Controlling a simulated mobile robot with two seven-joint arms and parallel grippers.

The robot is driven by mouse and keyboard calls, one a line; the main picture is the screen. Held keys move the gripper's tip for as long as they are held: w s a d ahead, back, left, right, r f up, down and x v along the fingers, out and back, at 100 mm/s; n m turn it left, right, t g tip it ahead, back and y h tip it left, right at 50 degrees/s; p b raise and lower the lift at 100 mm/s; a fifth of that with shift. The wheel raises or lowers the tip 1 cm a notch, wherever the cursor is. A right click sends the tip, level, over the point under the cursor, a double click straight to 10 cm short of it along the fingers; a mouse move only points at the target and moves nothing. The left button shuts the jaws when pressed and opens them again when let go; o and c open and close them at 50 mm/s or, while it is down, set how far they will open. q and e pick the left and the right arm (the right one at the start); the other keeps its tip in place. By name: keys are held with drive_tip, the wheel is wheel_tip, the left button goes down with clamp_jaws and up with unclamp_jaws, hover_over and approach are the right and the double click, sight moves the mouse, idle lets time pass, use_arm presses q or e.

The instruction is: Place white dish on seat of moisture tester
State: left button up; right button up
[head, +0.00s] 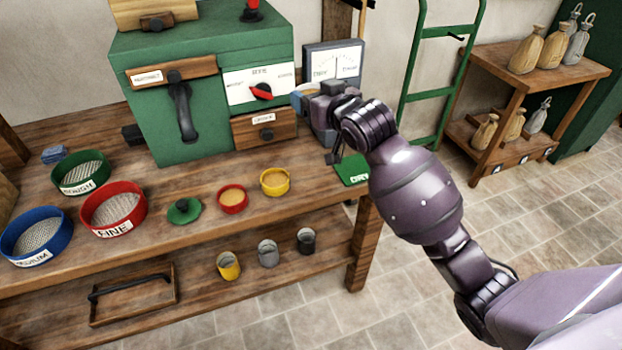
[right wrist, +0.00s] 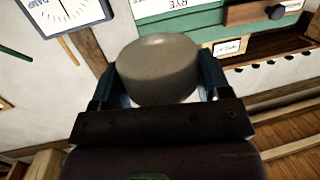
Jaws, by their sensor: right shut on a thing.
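My right gripper (head: 312,92) is in front of the moisture tester (head: 334,60), a grey device with a white dial face, at the right end of the bench. In the right wrist view the gripper (right wrist: 160,85) is shut on a round, smooth, pale grey-white dish (right wrist: 158,62) between its blue fingers. The tester's dial (right wrist: 62,12) shows at the upper left there. The gripper and wrist hide the tester's lower part, and I cannot see its seat or whether the dish touches it. My left gripper is not in view.
The green machine (head: 205,95) stands close left of the gripper, with a drawer (head: 264,135) below its dial. Sieves (head: 113,208), small tins (head: 275,182) and a green mat (head: 352,170) lie on the bench (head: 330,205). A green trolley frame (head: 425,90) stands right of it.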

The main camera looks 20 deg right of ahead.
sight(314, 181)
drive_tip(key=shift+f, duration=0.7)
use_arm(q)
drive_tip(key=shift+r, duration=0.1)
use_arm(e)
drive_tip(key=shift+f, duration=0.35)
wheel_tip(314, 181, down, 18)
drive_tip(key=b, duration=0.5)
drive_tip(key=shift+f, duration=0.5)
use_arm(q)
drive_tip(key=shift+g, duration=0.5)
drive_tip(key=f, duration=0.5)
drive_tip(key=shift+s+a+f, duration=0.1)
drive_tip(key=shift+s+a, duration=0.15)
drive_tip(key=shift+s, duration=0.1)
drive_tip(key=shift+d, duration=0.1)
use_arm(e)
drive_tip(key=shift+f, duration=0.1)
